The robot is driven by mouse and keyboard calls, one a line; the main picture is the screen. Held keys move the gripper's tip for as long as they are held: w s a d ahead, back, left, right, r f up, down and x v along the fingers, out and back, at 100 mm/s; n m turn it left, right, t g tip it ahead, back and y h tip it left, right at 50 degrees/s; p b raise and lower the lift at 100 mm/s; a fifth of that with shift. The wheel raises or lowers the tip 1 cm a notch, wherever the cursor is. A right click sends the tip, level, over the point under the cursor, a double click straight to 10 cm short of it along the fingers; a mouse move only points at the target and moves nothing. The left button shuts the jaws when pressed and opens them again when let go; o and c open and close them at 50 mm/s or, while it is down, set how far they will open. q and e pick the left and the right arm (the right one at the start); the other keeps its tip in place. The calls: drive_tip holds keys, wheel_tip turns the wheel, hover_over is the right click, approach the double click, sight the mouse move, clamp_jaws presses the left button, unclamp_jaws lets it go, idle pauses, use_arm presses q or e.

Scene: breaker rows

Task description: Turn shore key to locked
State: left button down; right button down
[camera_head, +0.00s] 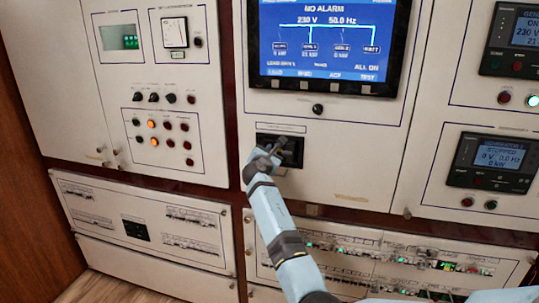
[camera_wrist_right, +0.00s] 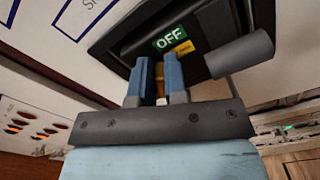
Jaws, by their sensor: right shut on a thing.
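A black recessed switch panel (camera_head: 290,150) sits below the large display in the head view. My right gripper (camera_head: 268,152) is at its left part. In the right wrist view, my right gripper (camera_wrist_right: 158,82) is shut on a narrow brass-coloured piece, the shore key (camera_wrist_right: 160,88), mostly hidden between the blue fingers. Just beyond it are a green OFF sign (camera_wrist_right: 170,39) and a small yellow label (camera_wrist_right: 184,48). A dark grey cylindrical handle (camera_wrist_right: 240,55) sticks out to the right of the fingers. I cannot read the key's turn position. My left gripper is not in view.
The large display (camera_head: 325,40) reads NO ALARM, with a black knob (camera_head: 318,109) below it. A panel of lamps and buttons (camera_head: 162,130) is at left, and breaker rows (camera_head: 370,262) run below. Generator displays (camera_head: 493,160) are at right.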

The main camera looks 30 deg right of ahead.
drive_tip(key=m, duration=0.1)
drive_tip(key=m+b, duration=0.1)
drive_tip(key=m, duration=0.1)
drive_tip(key=shift+s+d+f, duration=0.1)
drive_tip(key=shift+s+f, duration=0.05)
drive_tip(key=shift+f, duration=0.1)
drive_tip(key=m+b, duration=0.2)
drive_tip(key=shift+f+m, duration=0.15)
drive_tip(key=shift+m, duration=0.25)
drive_tip(key=m+b, duration=0.2)
drive_tip(key=m, duration=0.1)
drive_tip(key=shift+s+d+f+b, duration=0.1)
drive_tip(key=shift+s+f+b, duration=0.05)
drive_tip(key=shift+b, duration=0.15)
drive_tip(key=shift+f+m+b, duration=0.1)
drive_tip(key=shift+m+b, duration=0.5)
drive_tip(key=shift+m, duration=0.4)
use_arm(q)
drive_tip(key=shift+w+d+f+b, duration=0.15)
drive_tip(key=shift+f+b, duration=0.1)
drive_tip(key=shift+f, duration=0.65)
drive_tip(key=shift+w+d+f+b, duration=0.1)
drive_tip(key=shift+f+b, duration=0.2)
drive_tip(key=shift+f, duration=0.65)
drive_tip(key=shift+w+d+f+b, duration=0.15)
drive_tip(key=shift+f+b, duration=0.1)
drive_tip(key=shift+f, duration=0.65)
use_arm(e)
drive_tip(key=shift+m, duration=1.2)
